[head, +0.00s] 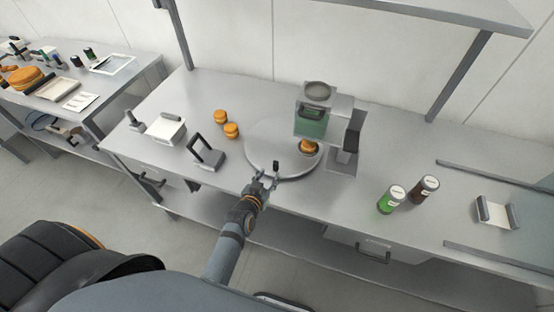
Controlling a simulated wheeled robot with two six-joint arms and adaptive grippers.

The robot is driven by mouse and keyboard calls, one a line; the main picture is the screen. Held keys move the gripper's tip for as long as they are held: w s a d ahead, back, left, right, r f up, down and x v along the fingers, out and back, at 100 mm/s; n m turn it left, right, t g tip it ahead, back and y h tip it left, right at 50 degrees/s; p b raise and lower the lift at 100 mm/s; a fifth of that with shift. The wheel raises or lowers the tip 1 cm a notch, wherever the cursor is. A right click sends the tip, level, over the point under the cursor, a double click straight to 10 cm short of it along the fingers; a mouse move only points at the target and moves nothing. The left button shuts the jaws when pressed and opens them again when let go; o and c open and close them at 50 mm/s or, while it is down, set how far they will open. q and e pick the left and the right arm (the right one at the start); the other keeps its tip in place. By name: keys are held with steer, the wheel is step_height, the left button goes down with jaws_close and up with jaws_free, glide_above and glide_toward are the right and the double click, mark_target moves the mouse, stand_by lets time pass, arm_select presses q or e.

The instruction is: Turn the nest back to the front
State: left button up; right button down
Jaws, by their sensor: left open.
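A round grey turntable (262,140) lies on the steel table under a filling machine (311,120) with a green front and a round hopper on top. An orange-brown round (308,147) sits at the turntable's right side, below the machine's head; the nest around it is too small to make out. A small dark peg (276,165) stands near the turntable's front edge. My left gripper (268,178) is open at that front edge, close to the peg. I cannot tell whether it touches it. My right gripper is not in view.
Two orange rounds (226,124), a white-topped box (166,128) and a dark-framed stand (207,152) are left of the turntable. A green jar (391,199), a brown jar (424,190) and a small tray (496,212) are at right. A shelf (440,10) hangs above.

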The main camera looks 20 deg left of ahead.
mark_target(275, 166)
arm_select(q)
steer(key=x, duration=0.4)
steer(key=b+x, duration=0.4)
steer(key=x, duration=0.1)
steer(key=shift+a+f+b, duration=0.15)
steer(key=shift+f+b, duration=0.2)
steer(key=shift+w, duration=0.25)
steer(key=shift+r+b, duration=0.15)
steer(key=shift+b, duration=0.15)
steer(key=c, duration=0.7)
jaws_close()
